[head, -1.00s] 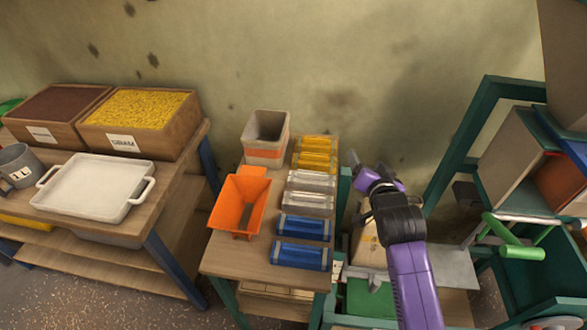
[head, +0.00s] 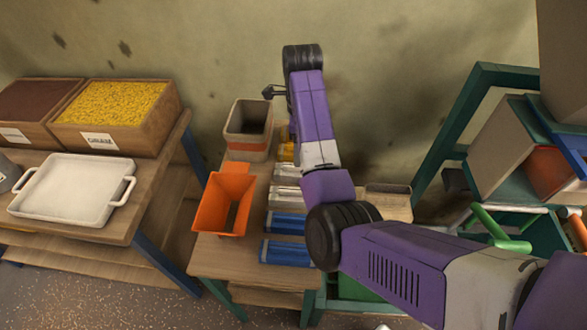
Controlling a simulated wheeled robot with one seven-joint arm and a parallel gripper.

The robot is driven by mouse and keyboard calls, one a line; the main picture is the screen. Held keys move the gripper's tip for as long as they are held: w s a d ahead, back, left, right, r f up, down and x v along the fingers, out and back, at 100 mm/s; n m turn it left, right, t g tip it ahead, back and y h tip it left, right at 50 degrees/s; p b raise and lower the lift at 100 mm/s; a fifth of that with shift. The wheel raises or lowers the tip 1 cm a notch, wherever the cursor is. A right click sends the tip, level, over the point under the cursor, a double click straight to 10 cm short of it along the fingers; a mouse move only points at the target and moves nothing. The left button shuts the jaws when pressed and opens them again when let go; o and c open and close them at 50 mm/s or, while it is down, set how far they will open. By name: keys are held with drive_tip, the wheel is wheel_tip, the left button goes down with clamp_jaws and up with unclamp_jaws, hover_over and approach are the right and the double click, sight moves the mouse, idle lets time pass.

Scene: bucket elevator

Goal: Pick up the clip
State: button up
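Several clip-like bars lie in a row on the middle table (head: 222,262). A yellow one (head: 286,152) is at the back, silver ones (head: 284,195) are in the middle, and blue ones (head: 286,252) are at the front. I cannot tell which is the task's clip. My arm passes over their right ends and hides part of them. The tip of my gripper (head: 272,91) shows small and dark above the back of the table, over the grey bin. It is apart from the bars, and its finger opening is too small to make out.
A grey bin with an orange band (head: 249,143) and an orange scoop-like bucket (head: 225,203) stand left of the bars. A white tray (head: 72,190) and a box of yellow grain (head: 110,112) are on the left table. A green frame (head: 455,130) stands at right.

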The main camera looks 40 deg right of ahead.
wheel_tip(320, 180, down, 2)
drive_tip(key=shift+f, duration=0.15)
drive_tip(key=f, duration=0.5)
drive_tip(key=shift+s+a+f+p, duration=0.2)
drive_tip(key=shift+a+f+p, duration=0.1)
drive_tip(key=shift+a+p, duration=0.05)
drive_tip(key=c, duration=1.4)
